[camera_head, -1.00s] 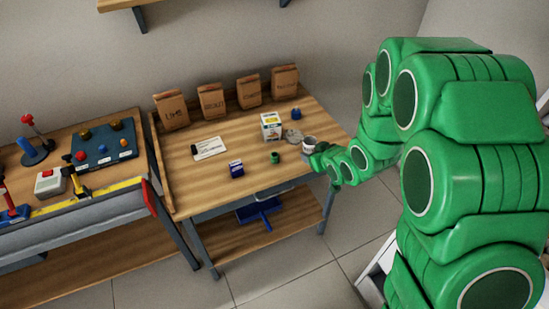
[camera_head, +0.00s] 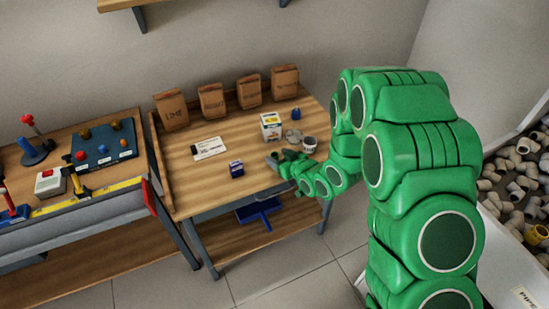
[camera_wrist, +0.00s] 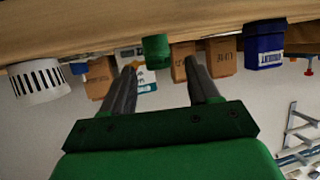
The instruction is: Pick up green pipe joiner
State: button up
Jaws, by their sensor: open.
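The green pipe joiner (camera_wrist: 157,50) is a short green cylinder standing on the wooden workbench (camera_head: 205,190). In the wrist view, where the scene hangs upside down, it shows ahead between the two fingers of my gripper (camera_wrist: 160,68). My gripper is open with nothing in it. The joiner appears just beyond the fingertips; I cannot tell the exact gap. In the head view my gripper (camera_head: 277,160) is low over the bench's right part, and I cannot make out the joiner apart from the green arm there.
A dark blue box (camera_head: 236,169) stands left of my gripper. A slotted whitish cup (camera_head: 309,145) stands close on the right. Behind are a white-yellow box (camera_head: 271,126), a blue item (camera_head: 296,113) and several brown bags (camera_head: 212,101).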

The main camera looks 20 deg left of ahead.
aim_at(273, 153)
jog(key=shift+x, duration=2.55)
jog(key=shift+d, duration=0.1)
jog(key=c, duration=1)
jog(key=shift+r, duration=0.1)
